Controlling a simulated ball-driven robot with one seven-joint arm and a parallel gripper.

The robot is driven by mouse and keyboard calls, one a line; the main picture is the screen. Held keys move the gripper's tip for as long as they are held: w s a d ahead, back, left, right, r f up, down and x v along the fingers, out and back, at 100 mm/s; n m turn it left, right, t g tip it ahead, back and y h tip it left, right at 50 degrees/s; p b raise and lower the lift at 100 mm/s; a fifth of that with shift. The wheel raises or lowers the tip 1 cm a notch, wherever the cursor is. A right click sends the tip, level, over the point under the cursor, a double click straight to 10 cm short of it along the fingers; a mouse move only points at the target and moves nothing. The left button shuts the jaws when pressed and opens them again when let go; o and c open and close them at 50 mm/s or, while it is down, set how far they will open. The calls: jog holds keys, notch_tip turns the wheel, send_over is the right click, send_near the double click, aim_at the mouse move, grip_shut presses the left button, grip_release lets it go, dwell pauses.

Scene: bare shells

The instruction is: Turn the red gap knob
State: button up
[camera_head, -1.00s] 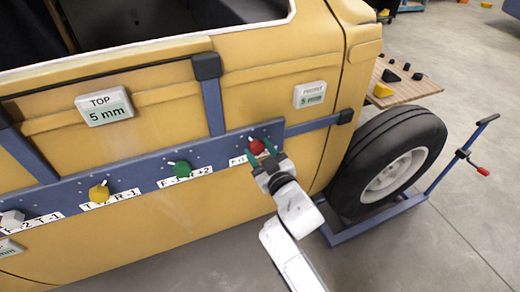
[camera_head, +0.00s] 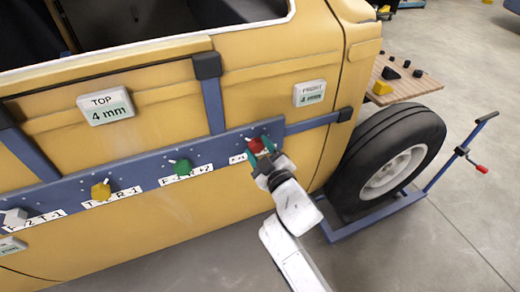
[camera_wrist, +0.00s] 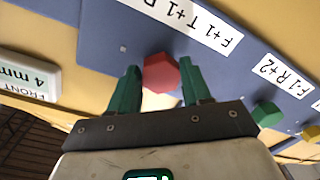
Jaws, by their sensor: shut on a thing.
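The red knob (camera_head: 256,144) sits at the right end of the blue bar (camera_head: 135,174) across the yellow car door. It also shows in the wrist view (camera_wrist: 160,73), between the green fingers of my gripper (camera_wrist: 161,84). My gripper (camera_head: 262,150) is shut on the red knob, one finger on each side. The TOP display (camera_head: 105,106) reads 4 mm. The FRONT display (camera_head: 309,93) also reads 4 mm. The label by the red knob is partly hidden by my gripper in the head view; the wrist view shows "F+1 T+1" and a cut-off end.
A green knob (camera_head: 183,168), a yellow knob (camera_head: 101,191) and a grey knob (camera_head: 14,217) sit further left on the bar. A wheel (camera_head: 388,160) on a blue stand is to the right, below a wooden board (camera_head: 405,86). The floor at the lower right is clear.

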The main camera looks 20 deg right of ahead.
jog(key=o, duration=1)
jog(key=shift+o, duration=0.2)
jog(key=s+p, duration=0.2)
jog(key=s, duration=0.9)
jog(key=shift+d+r, duration=0.2)
jog(key=shift+w, duration=0.1)
jog(key=s+d+f+m+g+h, duration=0.2)
jog(key=s+d+f+m+g, duration=0.35)
jog(key=s+f+g, duration=0.3)
jog(key=s+d+f+m+g, duration=0.1)
jog(key=s+g, duration=0.3)
jog(key=s, duration=0.5)
jog(key=s+f+m+g+y, duration=0.1)
jog(key=s+f+g, duration=0.2)
jog(key=s, duration=0.7)
jog(key=shift+d+m+g, duration=0.35)
jog(key=shift+g, duration=0.2)
